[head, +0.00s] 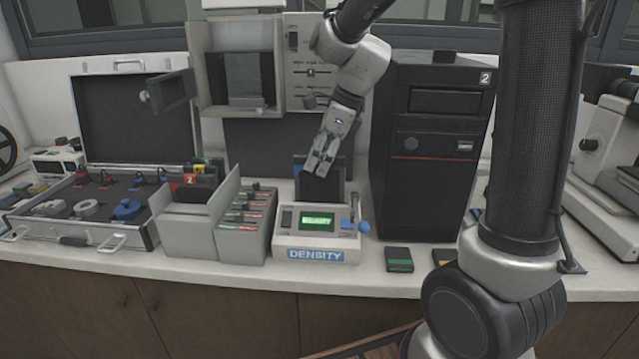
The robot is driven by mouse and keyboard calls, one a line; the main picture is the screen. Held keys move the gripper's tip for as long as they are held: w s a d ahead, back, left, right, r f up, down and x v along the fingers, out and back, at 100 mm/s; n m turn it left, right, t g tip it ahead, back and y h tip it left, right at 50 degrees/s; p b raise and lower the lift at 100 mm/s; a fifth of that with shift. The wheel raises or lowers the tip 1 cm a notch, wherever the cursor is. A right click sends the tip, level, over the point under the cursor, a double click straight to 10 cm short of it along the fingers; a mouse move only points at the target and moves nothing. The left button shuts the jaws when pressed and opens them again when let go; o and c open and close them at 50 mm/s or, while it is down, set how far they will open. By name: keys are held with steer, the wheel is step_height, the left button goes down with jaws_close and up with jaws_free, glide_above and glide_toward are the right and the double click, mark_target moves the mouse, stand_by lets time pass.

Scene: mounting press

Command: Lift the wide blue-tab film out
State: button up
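My gripper (318,166) points down in the head view, its fingertips at the upper part of a dark upright panel (320,192). This panel stands behind the display of the DENSITY unit (316,254), and I cannot tell whether it is a film or part of the unit. The fingers look close together. I cannot tell whether they hold anything or touch the panel. A small blue part (347,225) shows at the right of the unit's display, with a blue knob (364,227) beside it.
A grey divided holder (186,232) and a rack of tabbed pieces (246,222) stand left of the unit. An open case (126,246) lies farther left. A tall black cabinet (432,150) stands close on the right. A green-marked block (399,259) lies in front of it.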

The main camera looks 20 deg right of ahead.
steer(key=shift+f, duration=0.25)
stand_by(0.4)
jaws_close()
